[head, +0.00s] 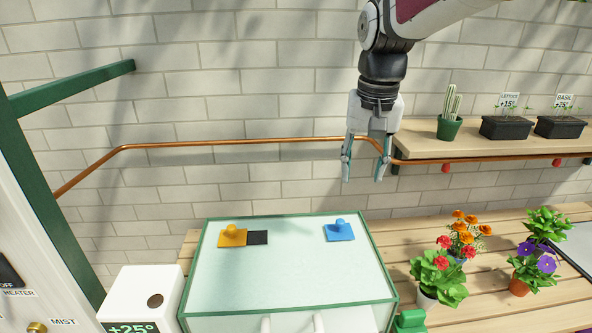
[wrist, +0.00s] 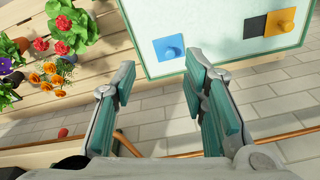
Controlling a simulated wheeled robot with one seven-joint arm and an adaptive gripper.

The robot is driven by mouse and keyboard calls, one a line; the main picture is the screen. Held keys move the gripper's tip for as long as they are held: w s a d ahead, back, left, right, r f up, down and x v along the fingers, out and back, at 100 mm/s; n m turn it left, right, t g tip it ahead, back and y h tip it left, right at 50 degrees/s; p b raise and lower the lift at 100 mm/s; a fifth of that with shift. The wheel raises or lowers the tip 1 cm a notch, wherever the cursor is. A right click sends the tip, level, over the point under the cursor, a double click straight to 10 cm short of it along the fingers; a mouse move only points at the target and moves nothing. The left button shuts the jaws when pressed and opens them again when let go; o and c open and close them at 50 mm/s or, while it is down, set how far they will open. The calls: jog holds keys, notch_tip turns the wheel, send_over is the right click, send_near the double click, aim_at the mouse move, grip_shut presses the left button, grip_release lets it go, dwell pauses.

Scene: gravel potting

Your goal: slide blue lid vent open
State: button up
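The blue lid vent (head: 339,231) is a flat blue slide with a round knob on the right part of the glass case's lid (head: 290,270). No dark opening shows beside it. It also shows in the wrist view (wrist: 169,47), beyond my fingers. An orange vent (head: 233,236) sits on the left part of the lid, with a black square (head: 257,238) next to it on its right. My gripper (head: 362,180) is open and empty, pointing down, above and apart from the lid near its back right; its open fingers also show in the wrist view (wrist: 160,90).
Potted flowers (head: 440,277) stand on the slatted bench right of the case. A copper pipe (head: 250,142) runs along the brick wall behind. A shelf (head: 480,145) with a cactus and seedling trays is at right. A white box (head: 140,295) reading +25° stands front left.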

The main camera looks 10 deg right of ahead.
jog(key=m+g+p, duration=0.1)
send_over(340, 221)
notch_tip(340, 221, down, 4)
notch_tip(340, 221, down, 14)
jog(key=p, duration=0.2)
jog(key=shift+f+p, duration=0.2)
jog(key=shift+p, duration=0.15)
grip_shut()
